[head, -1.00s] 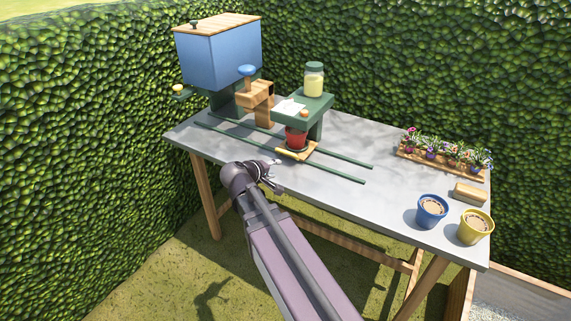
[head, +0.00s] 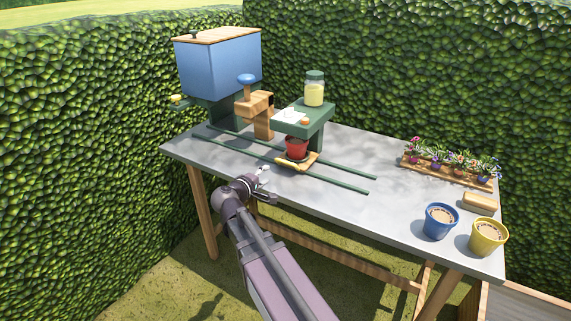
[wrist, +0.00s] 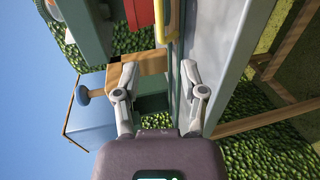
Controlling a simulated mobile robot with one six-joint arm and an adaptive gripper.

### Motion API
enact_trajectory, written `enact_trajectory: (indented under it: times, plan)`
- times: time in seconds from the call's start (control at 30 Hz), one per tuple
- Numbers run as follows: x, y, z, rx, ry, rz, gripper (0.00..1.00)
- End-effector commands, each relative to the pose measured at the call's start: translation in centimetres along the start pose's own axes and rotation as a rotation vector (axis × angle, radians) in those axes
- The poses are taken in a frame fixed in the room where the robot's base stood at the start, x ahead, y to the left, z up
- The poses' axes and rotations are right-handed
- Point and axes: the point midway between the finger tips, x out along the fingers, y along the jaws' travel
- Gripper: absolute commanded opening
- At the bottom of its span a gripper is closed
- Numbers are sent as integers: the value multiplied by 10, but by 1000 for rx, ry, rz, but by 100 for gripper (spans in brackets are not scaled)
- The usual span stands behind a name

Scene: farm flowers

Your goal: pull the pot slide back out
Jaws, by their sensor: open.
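The pot slide (head: 311,159) is a small wooden tray with a yellow front handle (head: 289,167), sitting on two green rails (head: 330,180). A red pot (head: 297,149) stands on it, beneath the green stand's top (head: 303,124). My gripper (head: 264,171) is open and empty, just front-left of the handle and apart from it. In the wrist view, which is turned sideways, my open fingers (wrist: 158,72) show with nothing between them. The yellow handle (wrist: 172,20) and part of the red pot (wrist: 140,12) lie beyond the fingertips at the top.
A blue hopper (head: 217,66) with a wooden spout (head: 258,109) and blue knob (head: 247,79) stands left. A jar (head: 314,88) sits on the stand. A flower tray (head: 450,168), a blue pot (head: 440,222) and a yellow pot (head: 488,237) stand right. The table front is clear.

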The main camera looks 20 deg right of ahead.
Motion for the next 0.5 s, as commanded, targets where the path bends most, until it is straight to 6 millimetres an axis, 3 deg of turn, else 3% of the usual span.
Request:
enact_trajectory:
  times: [0.27,0.5]
  plan:
    - [15,-1,-1,1,-2,-1,54]
    - [44,-1,-1,1,-3,0,54]
